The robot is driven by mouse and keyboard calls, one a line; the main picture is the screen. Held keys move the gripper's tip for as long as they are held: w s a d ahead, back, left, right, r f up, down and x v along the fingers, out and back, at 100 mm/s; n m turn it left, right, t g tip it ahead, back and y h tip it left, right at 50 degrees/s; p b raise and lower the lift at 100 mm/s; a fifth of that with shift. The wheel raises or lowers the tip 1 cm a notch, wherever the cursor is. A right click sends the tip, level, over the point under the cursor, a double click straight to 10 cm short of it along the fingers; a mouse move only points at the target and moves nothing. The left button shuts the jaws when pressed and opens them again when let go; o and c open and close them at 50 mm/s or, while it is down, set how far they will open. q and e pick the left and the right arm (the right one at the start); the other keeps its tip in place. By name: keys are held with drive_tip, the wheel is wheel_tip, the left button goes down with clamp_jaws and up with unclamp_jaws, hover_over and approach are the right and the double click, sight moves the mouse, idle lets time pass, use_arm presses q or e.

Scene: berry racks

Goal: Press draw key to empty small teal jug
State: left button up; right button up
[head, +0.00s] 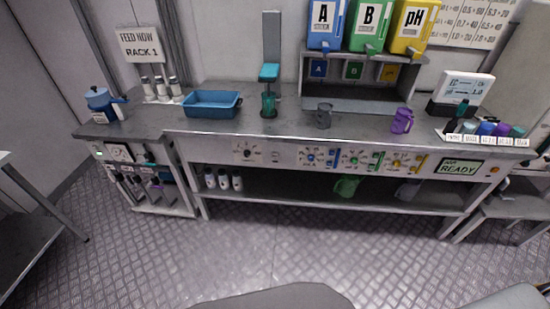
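A small teal-green jug (268,105) stands upright on the bench, under a teal-headed dispenser (269,73) on a grey post. Its inside is too small to make out. The front panel (290,155) below the bench edge carries a dial (248,152) and several coloured knobs and keys. Their labels are too small to read, so I cannot tell which one is the draw key. A green-lit display (459,168) at the panel's right reads READY. Neither of my grippers is in view.
A blue tray (212,104), a grey jug (323,115) and a purple jug (402,120) stand on the bench. Tanks A (325,22), B (369,24) and pH (410,26) are above. A green jug (346,186) is on the lower shelf. The floor in front is clear.

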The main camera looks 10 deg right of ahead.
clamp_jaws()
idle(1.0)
